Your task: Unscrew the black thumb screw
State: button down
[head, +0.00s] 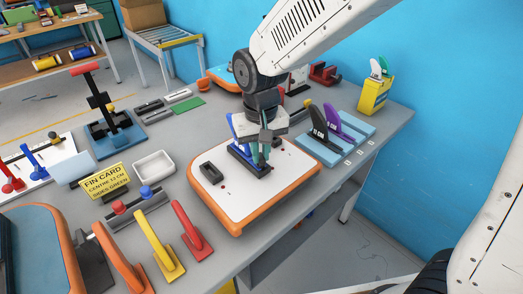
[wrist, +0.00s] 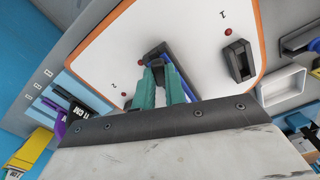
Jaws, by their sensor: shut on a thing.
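The white board (head: 225,205) with an orange rim lies on the grey table, with several small red dots on it. A blue fin (head: 236,124) stands in the black middle fin box (head: 238,157); in the wrist view the blue fin (wrist: 183,82) shows partly behind my fingers. My gripper (head: 262,158) points down at this box. Its teal fingers (wrist: 158,72) are shut on a small dark piece at the box, which appears to be the black thumb screw; it is mostly hidden by the fingertips. A second black fin box (head: 212,174) on the left is empty.
A light blue rack (head: 322,152) with a black fin (head: 318,124) and a purple fin (head: 334,120) stands right of the board. A white tray (head: 154,166), a yellow fin card (head: 107,181) and coloured levers (head: 160,245) stand to the left. A yellow box (head: 374,95) is behind.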

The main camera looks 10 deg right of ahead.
jog(key=shift+n, duration=1.7)
jog(key=n, duration=0.3)
jog(key=shift+n, duration=0.3)
jog(key=n, duration=0.3)
